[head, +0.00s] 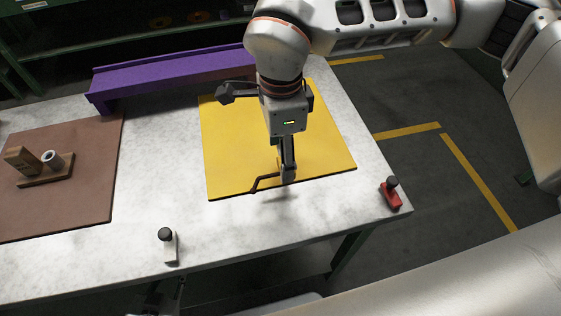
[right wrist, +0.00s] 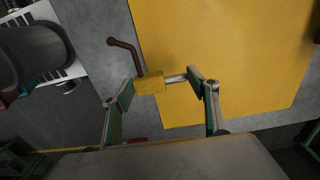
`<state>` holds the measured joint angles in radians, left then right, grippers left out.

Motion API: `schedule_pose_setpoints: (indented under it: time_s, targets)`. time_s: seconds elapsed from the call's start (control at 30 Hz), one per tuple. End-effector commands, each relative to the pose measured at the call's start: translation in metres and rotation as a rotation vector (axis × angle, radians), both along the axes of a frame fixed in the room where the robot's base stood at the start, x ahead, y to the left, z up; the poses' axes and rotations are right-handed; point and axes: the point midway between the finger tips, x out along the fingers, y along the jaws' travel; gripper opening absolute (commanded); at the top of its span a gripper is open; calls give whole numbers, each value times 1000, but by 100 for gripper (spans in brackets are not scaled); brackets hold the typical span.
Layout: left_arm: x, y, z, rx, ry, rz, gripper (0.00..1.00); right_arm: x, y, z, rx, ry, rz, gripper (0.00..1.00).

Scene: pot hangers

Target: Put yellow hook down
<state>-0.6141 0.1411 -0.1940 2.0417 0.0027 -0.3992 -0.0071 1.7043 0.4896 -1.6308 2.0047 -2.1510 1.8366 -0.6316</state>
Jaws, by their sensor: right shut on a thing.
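My right gripper (head: 287,168) is low over the front part of the yellow mat (head: 232,150), near its front edge. It is shut on the yellow hook, whose dark bent rod (head: 264,183) sticks out to the left. In the right wrist view, the gripper (right wrist: 165,92) holds the hook's yellow block (right wrist: 151,84) and short metal pin between its fingers. I cannot tell whether the hook touches the mat. Dark parts at the bottom edge of the head view, below the table front, may be my left gripper (head: 163,296); its fingers are unclear.
A purple rail (head: 165,76) stands along the back. A brown mat (head: 80,205) at the left bears a wooden piece with a grey cylinder (head: 51,160). A white black-knobbed piece (head: 169,247) and a red one (head: 390,194) sit by the table edges. White tabletop between the mats is clear.

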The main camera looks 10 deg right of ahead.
Motion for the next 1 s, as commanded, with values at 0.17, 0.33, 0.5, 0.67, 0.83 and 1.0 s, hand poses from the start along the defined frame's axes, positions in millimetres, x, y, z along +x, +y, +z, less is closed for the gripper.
schedule_pose_setpoints:
  time_s: [0.17,0.33,0.5,0.67,0.83,1.0]
  targets:
    - [-4,0,-4,3,9,-1,24,-1,0,-20,0,3,0,24]
    - [-6,0,-5,2,14,-1,24,0,0,-37,0,0,1,19]
    - [-9,0,-7,2,19,-1,24,0,0,-39,0,1,2,19]
    - [-10,0,-8,1,21,-1,24,-1,0,-39,0,2,1,76]
    - [-10,0,-8,0,20,-1,24,0,0,-38,0,1,1,76]
    - [-12,0,-14,1,28,-1,24,-1,0,-43,0,4,1,76]
